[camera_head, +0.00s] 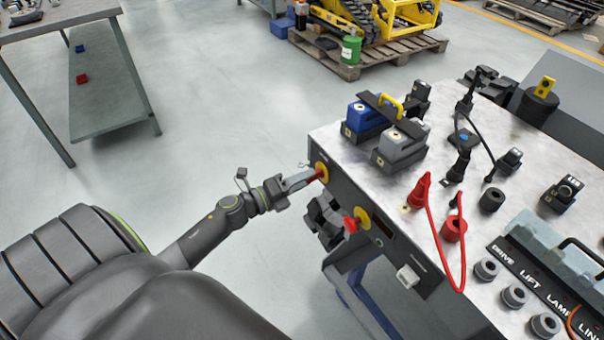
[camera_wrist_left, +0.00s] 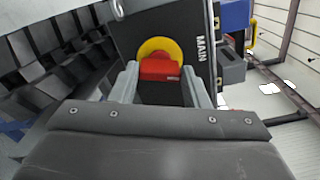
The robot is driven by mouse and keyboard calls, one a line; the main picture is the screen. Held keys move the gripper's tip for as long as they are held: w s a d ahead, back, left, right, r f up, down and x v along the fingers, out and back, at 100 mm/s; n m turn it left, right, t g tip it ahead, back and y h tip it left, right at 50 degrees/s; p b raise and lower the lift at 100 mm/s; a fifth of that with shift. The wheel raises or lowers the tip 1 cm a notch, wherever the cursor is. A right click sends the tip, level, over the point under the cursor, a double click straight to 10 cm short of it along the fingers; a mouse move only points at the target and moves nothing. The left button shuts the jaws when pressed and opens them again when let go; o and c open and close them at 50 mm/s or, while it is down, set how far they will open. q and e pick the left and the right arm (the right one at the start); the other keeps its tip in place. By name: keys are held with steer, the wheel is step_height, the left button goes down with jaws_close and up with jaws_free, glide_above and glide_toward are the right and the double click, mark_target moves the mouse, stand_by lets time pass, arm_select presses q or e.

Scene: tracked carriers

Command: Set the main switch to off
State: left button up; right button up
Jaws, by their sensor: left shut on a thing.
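The main switch is a red handle (camera_head: 322,174) on a yellow disc (camera_head: 321,166), on the dark front panel of the bench. In the left wrist view the red handle (camera_wrist_left: 160,68) sits between my fingers, in front of the yellow disc (camera_wrist_left: 158,46). The word MAIN (camera_wrist_left: 202,48) is printed beside it. The handle's bar lies across the direction of that lettering. My left gripper (camera_head: 312,177) is shut on the handle, one finger on each side; it also shows in the left wrist view (camera_wrist_left: 160,82). My right gripper is not in view.
A second red knob on a yellow plate (camera_head: 357,220) is close by on the same panel. The bench top (camera_head: 330,136) carries a blue block (camera_head: 363,117), a grey block (camera_head: 399,145) and a red plug (camera_head: 419,190) with a cable. Open floor (camera_head: 200,120) lies left of the bench.

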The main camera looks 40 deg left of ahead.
arm_select(q)
steer(key=n+p, duration=0.2)
steer(key=n, duration=0.1)
steer(key=shift+n, duration=0.3)
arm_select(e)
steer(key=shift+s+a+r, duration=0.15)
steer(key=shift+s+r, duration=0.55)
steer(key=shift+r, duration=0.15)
arm_select(q)
steer(key=shift+n+p, duration=0.3)
steer(key=shift+p, duration=0.05)
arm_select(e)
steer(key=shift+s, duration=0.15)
arm_select(q)
steer(key=o, duration=1)
steer(key=shift+f, duration=0.1)
steer(key=b+v, duration=0.2)
steer(key=v, duration=1.5)
steer(key=shift+s+a, duration=0.15)
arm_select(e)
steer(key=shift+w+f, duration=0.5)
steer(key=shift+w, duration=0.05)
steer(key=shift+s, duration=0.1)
